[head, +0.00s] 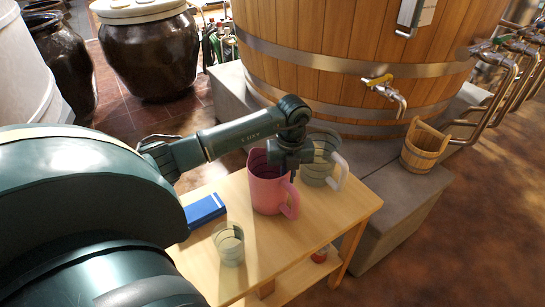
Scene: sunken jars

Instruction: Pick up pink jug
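The pink jug (267,194) stands upright on a small light wood table (268,239), with its handle to the right. My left gripper (287,170) comes in from the left and is at the top of the jug, over its rim at the right side. The wrist covers part of the rim and the fingertips are mostly hidden, so I cannot tell whether the fingers are open or shut, or touching the jug. My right gripper is not in view.
A clear jug with a pale handle (338,172) stands close behind the pink jug. A clear cup (229,245) and a blue box (204,211) are on the table's left part. A wooden vat (330,40) with a tap (388,91) and a wooden bucket (424,147) are behind.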

